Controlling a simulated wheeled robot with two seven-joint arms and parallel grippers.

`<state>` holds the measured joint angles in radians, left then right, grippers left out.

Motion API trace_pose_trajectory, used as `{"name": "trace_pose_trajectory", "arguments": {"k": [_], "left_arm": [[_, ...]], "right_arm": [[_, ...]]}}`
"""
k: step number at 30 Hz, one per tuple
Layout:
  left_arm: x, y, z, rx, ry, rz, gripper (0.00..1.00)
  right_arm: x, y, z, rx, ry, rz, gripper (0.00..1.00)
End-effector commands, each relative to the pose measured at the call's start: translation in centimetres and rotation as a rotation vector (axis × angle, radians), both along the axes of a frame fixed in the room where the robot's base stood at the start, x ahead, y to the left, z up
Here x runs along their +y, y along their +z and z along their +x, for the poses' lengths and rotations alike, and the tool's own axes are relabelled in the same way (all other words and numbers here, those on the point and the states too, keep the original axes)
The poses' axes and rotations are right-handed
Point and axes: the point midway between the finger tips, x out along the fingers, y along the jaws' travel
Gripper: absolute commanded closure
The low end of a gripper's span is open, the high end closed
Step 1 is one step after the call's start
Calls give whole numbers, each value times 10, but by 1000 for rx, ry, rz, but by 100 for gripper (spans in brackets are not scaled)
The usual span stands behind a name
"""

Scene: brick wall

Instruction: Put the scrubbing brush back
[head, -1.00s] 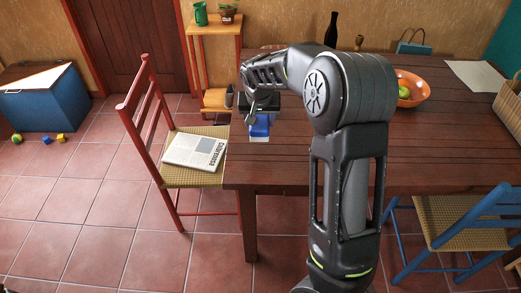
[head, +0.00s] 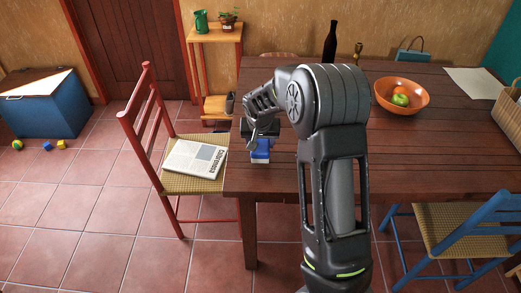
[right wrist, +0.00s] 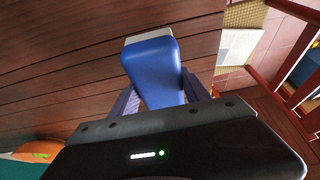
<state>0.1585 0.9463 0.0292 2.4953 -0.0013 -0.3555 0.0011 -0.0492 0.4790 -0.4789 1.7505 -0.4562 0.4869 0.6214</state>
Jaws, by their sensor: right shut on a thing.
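The scrubbing brush (head: 260,152), a blue block with a white end, shows beside the left edge of the wooden table in the head view. My right gripper (head: 259,140) is shut on it. In the right wrist view the blue brush (right wrist: 155,70) sits between the two fingers, its pale end pointing away over the dark table boards. I cannot tell whether the brush touches the table top. My left gripper is out of view.
The table (head: 420,150) bears an orange bowl (head: 401,107) with fruit, a dark bottle (head: 331,40) and a basket (head: 508,100). A red chair (head: 150,125) with a newspaper (head: 196,158) stands left. A small shelf (head: 215,38) stands behind. The table's middle is clear.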

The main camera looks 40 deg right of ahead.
Motion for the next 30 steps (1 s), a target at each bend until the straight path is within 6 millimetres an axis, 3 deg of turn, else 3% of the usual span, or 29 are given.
{"name": "trace_pose_trajectory", "arguments": {"k": [5, 12, 24, 25, 30], "left_arm": [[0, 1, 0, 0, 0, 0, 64], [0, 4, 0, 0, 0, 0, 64], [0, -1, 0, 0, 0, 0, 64], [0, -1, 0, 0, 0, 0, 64], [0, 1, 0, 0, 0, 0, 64]], "right_arm": [[0, -5, 0, 1, 0, 0, 84], [0, -35, 0, 2, 1, 0, 84], [0, -41, 0, -1, 0, 1, 84], [0, -41, 0, 0, 0, 0, 45], [0, -40, 0, 0, 0, 0, 31]]}}
